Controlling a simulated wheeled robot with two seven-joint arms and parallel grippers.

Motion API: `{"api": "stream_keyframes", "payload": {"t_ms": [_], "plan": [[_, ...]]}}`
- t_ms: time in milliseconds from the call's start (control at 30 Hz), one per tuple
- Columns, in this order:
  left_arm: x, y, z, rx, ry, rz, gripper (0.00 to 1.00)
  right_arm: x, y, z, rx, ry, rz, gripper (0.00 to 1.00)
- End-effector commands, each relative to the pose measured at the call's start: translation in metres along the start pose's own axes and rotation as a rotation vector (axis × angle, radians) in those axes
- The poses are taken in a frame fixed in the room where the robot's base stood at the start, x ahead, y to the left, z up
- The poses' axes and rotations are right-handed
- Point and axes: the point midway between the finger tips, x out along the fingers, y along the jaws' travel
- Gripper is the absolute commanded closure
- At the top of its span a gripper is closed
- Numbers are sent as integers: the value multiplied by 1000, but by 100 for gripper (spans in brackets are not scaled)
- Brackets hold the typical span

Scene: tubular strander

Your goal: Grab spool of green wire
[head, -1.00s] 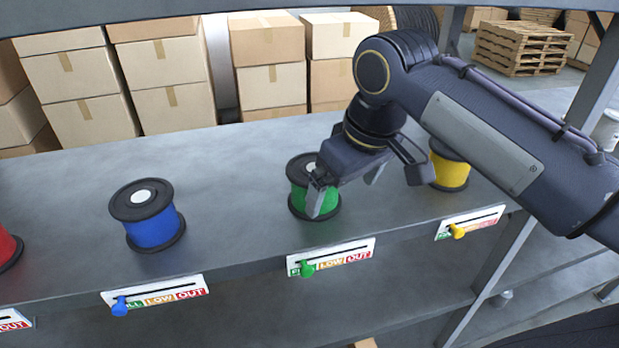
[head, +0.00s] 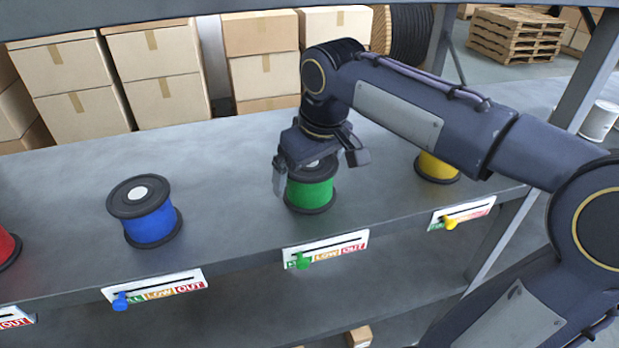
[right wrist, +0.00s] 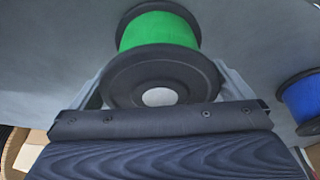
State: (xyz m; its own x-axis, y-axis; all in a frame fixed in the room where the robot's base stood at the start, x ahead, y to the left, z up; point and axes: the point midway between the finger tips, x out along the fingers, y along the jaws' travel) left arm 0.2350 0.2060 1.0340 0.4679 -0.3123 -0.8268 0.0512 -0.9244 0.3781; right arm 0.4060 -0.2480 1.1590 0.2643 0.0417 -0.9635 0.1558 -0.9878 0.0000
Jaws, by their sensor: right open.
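The spool of green wire (head: 310,193) stands upright on the grey shelf, with black flanges and a pale hub. In the right wrist view the green spool (right wrist: 158,32) shows its black end and white hub, between the two fingers. In the right wrist view my right gripper (right wrist: 160,85) is open, one finger on each side of the spool. I cannot tell whether the fingers touch it. My left gripper is not in view.
A blue spool (head: 150,222) stands left, a yellow spool (head: 437,168) right, and a red spool (head: 6,246) at the left edge. Labels with coloured sliders line the shelf's front edge (head: 235,268). Cardboard boxes (head: 160,75) stand behind. Shelf posts rise at the right.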

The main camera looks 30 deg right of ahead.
Motion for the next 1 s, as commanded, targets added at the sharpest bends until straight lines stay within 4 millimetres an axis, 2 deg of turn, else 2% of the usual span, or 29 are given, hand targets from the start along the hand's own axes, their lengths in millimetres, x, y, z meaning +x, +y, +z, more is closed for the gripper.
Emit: {"api": "stream_keyframes", "payload": {"t_ms": [67,433,767,1000], "plan": [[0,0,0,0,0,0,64,0,0,0,0,0,0,3],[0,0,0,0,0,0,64,0,0,0,0,0,0,51],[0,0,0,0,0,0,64,-4,0,-1,-1,3,0,51],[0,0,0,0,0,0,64,-25,0,-8,-1,5,0,51]]}}
